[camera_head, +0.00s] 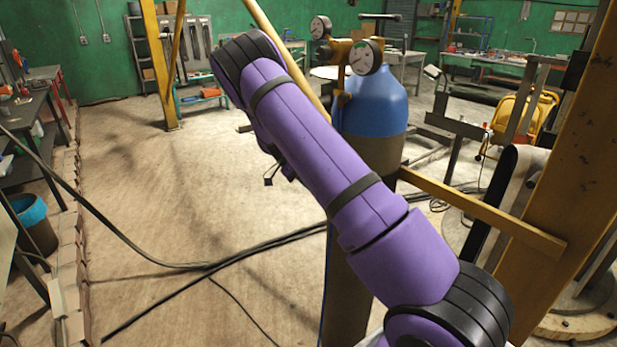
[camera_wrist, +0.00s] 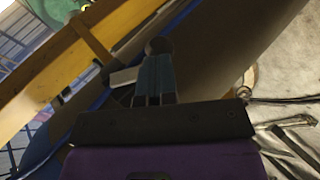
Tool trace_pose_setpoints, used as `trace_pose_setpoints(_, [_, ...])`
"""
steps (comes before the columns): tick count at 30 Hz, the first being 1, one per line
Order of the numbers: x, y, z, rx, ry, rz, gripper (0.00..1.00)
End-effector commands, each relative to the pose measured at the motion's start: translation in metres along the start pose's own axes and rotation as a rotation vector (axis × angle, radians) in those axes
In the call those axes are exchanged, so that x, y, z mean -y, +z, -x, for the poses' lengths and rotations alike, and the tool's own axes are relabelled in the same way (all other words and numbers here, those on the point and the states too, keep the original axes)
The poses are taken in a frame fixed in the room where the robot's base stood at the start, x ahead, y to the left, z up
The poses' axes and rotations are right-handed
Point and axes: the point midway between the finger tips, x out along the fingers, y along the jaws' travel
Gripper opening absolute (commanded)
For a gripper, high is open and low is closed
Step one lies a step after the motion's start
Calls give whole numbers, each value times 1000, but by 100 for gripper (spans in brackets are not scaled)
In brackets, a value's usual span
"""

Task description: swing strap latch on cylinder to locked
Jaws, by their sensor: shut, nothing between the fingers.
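The gas cylinder (camera_head: 375,108) stands upright in the head view, with a blue shoulder and a dark grey-brown body, partly covered by my purple arm. A yellow bar (camera_head: 485,210) runs from the cylinder's side to a yellow post. In the wrist view the cylinder's dark body (camera_wrist: 222,55) fills the middle. My gripper (camera_wrist: 158,48) is shut and empty in front of the cylinder. A small pale block (camera_wrist: 123,77) shows beside the fingers. I cannot make out the strap latch or its position.
Two gauges (camera_head: 367,57) and brass fittings top the cylinder. The yellow post (camera_head: 575,160) stands close at right. Black cables (camera_head: 210,267) cross the floor. Open floor (camera_head: 140,190) lies to the left, with a bench (camera_head: 30,110) at the far left.

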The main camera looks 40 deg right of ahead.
Motion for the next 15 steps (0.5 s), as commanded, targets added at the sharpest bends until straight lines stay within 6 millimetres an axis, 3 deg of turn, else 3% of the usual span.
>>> trace_pose_setpoints(4, [5,2,-10,0,134,38,0])
trace_pose_setpoints(15, [6,8,-26,2,127,37,0])
